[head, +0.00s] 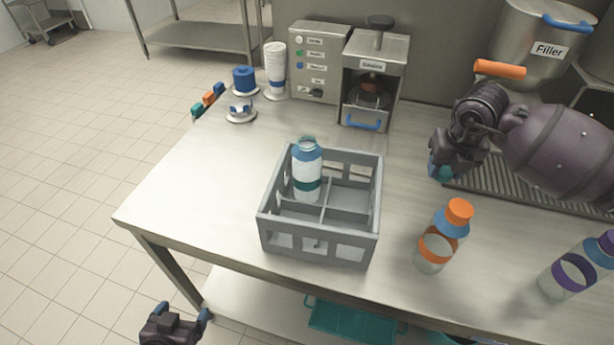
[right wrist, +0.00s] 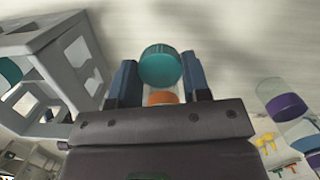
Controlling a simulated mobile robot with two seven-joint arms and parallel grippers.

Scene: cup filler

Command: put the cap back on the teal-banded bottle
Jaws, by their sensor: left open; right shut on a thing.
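The teal-banded bottle (head: 307,168) stands upright in the back left compartment of the grey crate (head: 318,245). Its top shows no cap. My right gripper (head: 443,168) is shut on the teal cap (right wrist: 160,68), at the right of the crate near the metal grate. In the head view only a little teal shows between its fingers. My left gripper (head: 183,312) is open and empty, low in front of the table at the bottom left.
An orange-capped bottle (head: 442,240) stands right of the crate, and a purple-banded bottle (head: 580,270) is further right. The filler (head: 535,40) and grate (head: 550,190) are at the back right. The sealing machine (head: 372,80) and cup stack (head: 275,65) stand behind.

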